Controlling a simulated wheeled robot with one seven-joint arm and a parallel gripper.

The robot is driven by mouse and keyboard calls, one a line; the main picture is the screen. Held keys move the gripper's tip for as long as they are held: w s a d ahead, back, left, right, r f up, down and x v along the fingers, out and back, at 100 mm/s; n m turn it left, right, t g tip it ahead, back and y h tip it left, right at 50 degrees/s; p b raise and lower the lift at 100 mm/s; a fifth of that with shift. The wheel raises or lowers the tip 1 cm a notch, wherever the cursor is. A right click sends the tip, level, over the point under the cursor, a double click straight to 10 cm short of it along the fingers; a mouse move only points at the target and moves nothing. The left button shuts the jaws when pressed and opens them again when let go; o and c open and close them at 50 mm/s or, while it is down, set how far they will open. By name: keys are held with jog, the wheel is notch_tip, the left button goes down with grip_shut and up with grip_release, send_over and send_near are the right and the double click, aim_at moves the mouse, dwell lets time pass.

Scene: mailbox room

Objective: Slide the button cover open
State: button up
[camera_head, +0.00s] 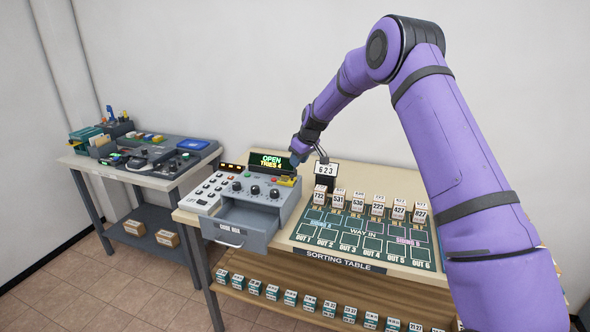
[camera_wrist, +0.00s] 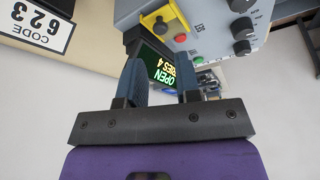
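The grey code box (camera_head: 255,192) stands at the left of the sorting table, its drawer (camera_head: 240,226) pulled out. A yellow button cover (camera_head: 287,181) is at the right end of its control panel. In the wrist view the yellow cover (camera_wrist: 163,18) shows at the top, with a dark knob-like part on it and a red button (camera_wrist: 180,38) beside it. I cannot tell how far the cover is slid. My gripper (camera_head: 297,160) is above and behind the panel. In the wrist view my gripper (camera_wrist: 159,72) has its fingers apart, nothing between them, clear of the cover.
A display (camera_head: 269,161) reading "OPEN TRIES 4" stands behind the panel. A "CODE 623" sign (camera_head: 326,170) stands close to the right of my gripper. Numbered boxes (camera_head: 358,203) line the green sorting mat (camera_head: 365,235). A second table (camera_head: 150,165) with devices is at left.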

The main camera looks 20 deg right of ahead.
jog(key=shift+v, duration=1.95)
jog(key=s+r+m+h, duration=0.2)
jog(key=s+r+m, duration=0.1)
jog(key=s+r, duration=2.15)
jog(key=s+f+m+t, duration=0.1)
jog(key=s+f+m, duration=0.2)
jog(key=s, duration=2.8)
jog(key=shift+s+d, duration=0.2)
jog(key=shift+d, duration=0.1)
